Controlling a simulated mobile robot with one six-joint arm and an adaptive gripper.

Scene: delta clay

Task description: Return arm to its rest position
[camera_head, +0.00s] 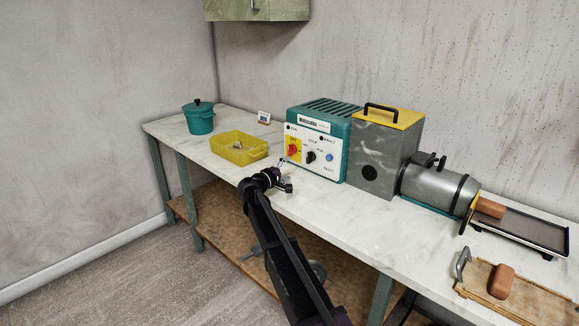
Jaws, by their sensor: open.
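My arm (282,252) reaches up from the bottom of the head view, over the front edge of the bench. My gripper (285,172) is at its far end, in front of the teal control box (330,128) and to the right of the yellow tray. It is open, and I see nothing held in it. It is small and dark here, so the fingertips are hard to make out. I cannot tell whether it touches the bench.
The bench (330,205) holds a teal lidded pot (198,118), a yellow tray (228,149), a grey box with a yellow lid (380,150) and a grey cylinder machine (432,185). A clay piece (490,207) sits at its outlet; another (501,281) lies on a wooden board (535,298).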

